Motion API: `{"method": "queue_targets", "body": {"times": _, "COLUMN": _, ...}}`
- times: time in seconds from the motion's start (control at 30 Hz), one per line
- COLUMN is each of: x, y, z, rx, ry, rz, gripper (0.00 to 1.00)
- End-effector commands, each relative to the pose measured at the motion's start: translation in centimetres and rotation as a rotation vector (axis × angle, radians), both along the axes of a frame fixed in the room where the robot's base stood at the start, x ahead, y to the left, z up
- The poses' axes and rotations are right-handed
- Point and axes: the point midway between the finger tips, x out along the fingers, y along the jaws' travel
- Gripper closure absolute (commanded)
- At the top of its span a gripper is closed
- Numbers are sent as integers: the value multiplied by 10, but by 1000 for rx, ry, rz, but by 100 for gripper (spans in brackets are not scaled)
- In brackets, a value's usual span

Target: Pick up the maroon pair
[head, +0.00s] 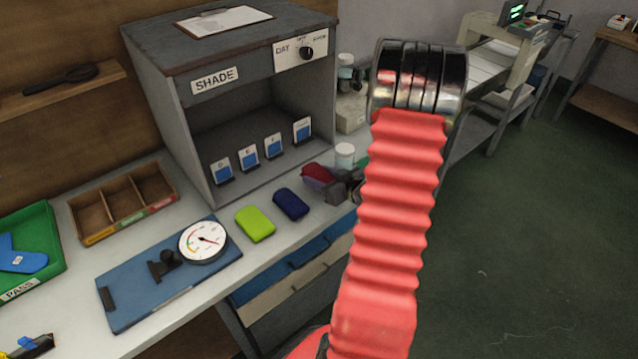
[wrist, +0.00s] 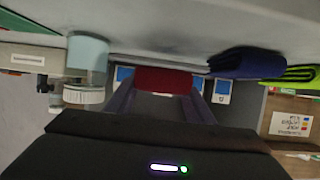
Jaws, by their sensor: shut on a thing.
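The maroon pair (head: 317,177) is a folded dark red bundle by the right front of the shade cabinet. My gripper (head: 345,185) is at its right side, partly hidden behind my red arm. In the wrist view the maroon pair (wrist: 163,80) sits between the two fingers of my gripper (wrist: 163,92), which are shut on it. I cannot tell whether it touches the counter. A navy folded pair (head: 291,204) and a lime green one (head: 255,223) lie to its left on the counter. The navy pair also shows in the wrist view (wrist: 247,63).
The grey shade cabinet (head: 160,110) with several small swatch cards stands behind. A white jar (head: 345,156) is close behind my gripper. A blue board with a dial gauge (head: 203,241), a wooden divided tray (head: 90,226) and a green PASS tray (head: 48,222) lie to the left.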

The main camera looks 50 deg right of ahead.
Motion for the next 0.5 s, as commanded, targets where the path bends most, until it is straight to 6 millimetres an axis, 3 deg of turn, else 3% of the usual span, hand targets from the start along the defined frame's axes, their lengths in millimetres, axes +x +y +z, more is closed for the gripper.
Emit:
{"method": "queue_targets", "body": {"times": 0.2, "x": 0, "y": 0, "z": 34, "rx": -4, "ry": -3, "rz": 0, "gripper": 74}}
{"method": "queue_targets", "body": {"times": 0.5, "x": 0, "y": 0, "z": 62, "rx": -1, "ry": -1, "rz": 1, "gripper": 74}}
